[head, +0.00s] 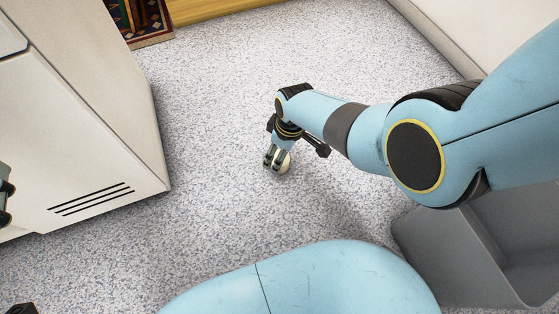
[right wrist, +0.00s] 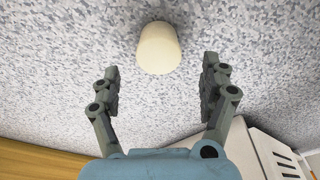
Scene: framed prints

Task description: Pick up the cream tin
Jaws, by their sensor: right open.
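The cream tin (right wrist: 159,49) is a small, pale, rounded cylinder on the speckled floor. In the right wrist view it is at the top middle, just beyond the fingertips and centred between them. My right gripper (right wrist: 160,72) is open, with a finger on each side and nothing between them. In the head view the right gripper (head: 273,160) points down over the tin (head: 284,164), which is partly hidden behind the fingers. I cannot tell from the pictures whether a finger touches it. At the left edge of the head view, a dark piece shows, too little to identify as my left gripper.
A white cabinet (head: 90,130) with dark vent slots stands at the left. A grey open bin (head: 450,255) is at the lower right. The speckled floor (head: 210,110) around the tin is clear.

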